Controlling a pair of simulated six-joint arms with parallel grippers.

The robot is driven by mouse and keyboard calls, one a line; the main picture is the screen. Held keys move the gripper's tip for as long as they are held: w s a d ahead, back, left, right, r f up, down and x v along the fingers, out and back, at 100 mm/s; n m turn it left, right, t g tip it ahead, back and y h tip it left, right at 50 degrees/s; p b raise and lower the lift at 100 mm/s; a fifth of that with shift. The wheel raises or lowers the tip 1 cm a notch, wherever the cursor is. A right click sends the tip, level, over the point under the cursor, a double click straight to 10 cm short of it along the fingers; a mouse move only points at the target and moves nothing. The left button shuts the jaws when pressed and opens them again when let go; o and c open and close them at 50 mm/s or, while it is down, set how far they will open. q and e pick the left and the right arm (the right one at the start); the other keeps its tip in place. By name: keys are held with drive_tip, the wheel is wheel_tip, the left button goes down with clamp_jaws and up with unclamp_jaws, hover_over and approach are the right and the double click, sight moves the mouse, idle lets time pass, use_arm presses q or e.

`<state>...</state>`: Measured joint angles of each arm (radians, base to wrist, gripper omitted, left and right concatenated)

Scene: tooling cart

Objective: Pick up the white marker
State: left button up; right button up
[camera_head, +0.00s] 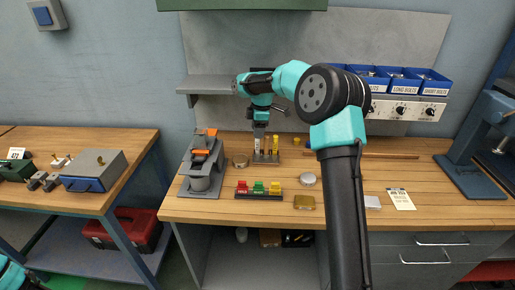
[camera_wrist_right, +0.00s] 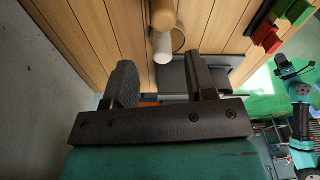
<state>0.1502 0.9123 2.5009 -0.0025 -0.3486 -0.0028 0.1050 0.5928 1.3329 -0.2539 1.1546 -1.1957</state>
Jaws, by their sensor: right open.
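A small stand (camera_head: 265,158) on the wooden bench holds upright pen-like items, among them a white one (camera_head: 257,144), which looks like the white marker, and a yellow one (camera_head: 276,143). My right gripper (camera_head: 260,128) points down just above the white one. In the right wrist view its two fingers (camera_wrist_right: 160,85) are apart with nothing gripped. A white cylinder (camera_wrist_right: 162,48) with a tan cylinder behind it shows beyond the gap between the fingertips, apart from them. My left arm shows only in the lower left corner of the head view; its jaws are unclear.
A grey device (camera_head: 202,170) stands left of the stand, with a tape-like ring (camera_head: 240,161) between. A black rack (camera_head: 259,196) with red, green and yellow blocks lies in front. A round tin (camera_head: 308,179) and brass box (camera_head: 304,202) are to the right. Blue bins (camera_head: 432,80) hang behind.

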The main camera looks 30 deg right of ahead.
sight(257, 140)
drive_tip(key=f, duration=0.5)
drive_tip(key=shift+s+a, duration=0.1)
drive_tip(key=shift+a, duration=0.1)
clamp_jaws()
idle(0.5)
wheel_tip(257, 140, up, 18)
idle(0.7)
idle(0.3)
